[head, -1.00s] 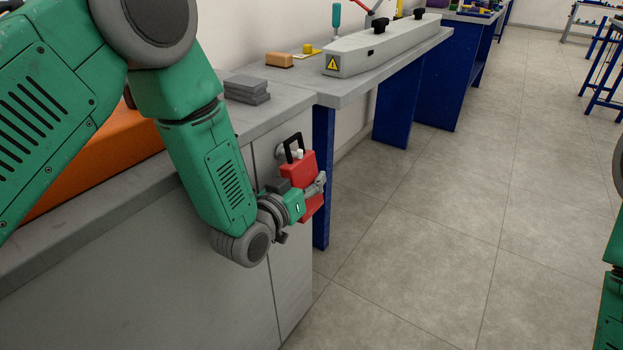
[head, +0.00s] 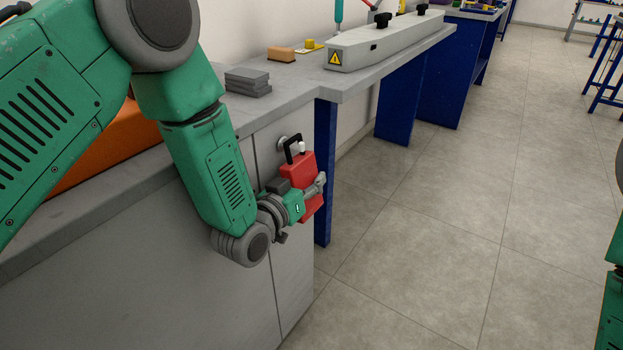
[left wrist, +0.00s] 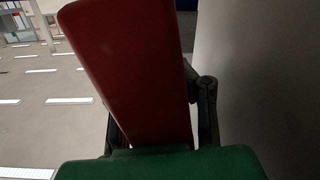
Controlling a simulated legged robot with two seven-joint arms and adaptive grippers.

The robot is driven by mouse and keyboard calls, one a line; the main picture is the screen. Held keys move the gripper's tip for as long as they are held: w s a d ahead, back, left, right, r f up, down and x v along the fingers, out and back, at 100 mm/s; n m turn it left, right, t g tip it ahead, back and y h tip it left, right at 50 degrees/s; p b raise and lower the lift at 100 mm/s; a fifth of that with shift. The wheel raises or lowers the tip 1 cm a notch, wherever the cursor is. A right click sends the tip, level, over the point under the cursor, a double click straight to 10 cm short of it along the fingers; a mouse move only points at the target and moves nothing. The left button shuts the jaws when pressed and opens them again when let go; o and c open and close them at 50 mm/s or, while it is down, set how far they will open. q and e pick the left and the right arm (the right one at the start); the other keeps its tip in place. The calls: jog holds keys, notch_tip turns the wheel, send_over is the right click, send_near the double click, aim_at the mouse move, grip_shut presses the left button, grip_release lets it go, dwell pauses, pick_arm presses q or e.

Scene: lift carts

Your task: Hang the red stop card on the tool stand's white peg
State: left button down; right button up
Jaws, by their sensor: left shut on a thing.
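The red stop card (head: 309,208) is in my left gripper (head: 308,191), in front of the grey cabinet's end face. Its black loop handle (head: 289,151) stands up from its top. The white peg (head: 302,147) sticks out from a round grey base (head: 282,142) on the cabinet. The peg's tip shows at the loop's opening; I cannot tell for sure whether the loop is around it. In the left wrist view the card (left wrist: 130,65) stands tilted between the fingers, and the loop and peg are hidden. My right gripper is out of view.
The grey cabinet (head: 200,290) has grey plates (head: 248,85) on top. A long grey housing (head: 385,43) with a warning sign lies on the bench behind. A blue bench leg (head: 325,215) stands just right of the card.

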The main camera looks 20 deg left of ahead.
pick_arm(q)
jog(key=c, duration=1.2)
grip_release()
jog(key=shift+s, duration=0.1)
jog(key=v, duration=1.1)
jog(key=shift+s+a, duration=0.15)
jog(key=shift+s, duration=0.25)
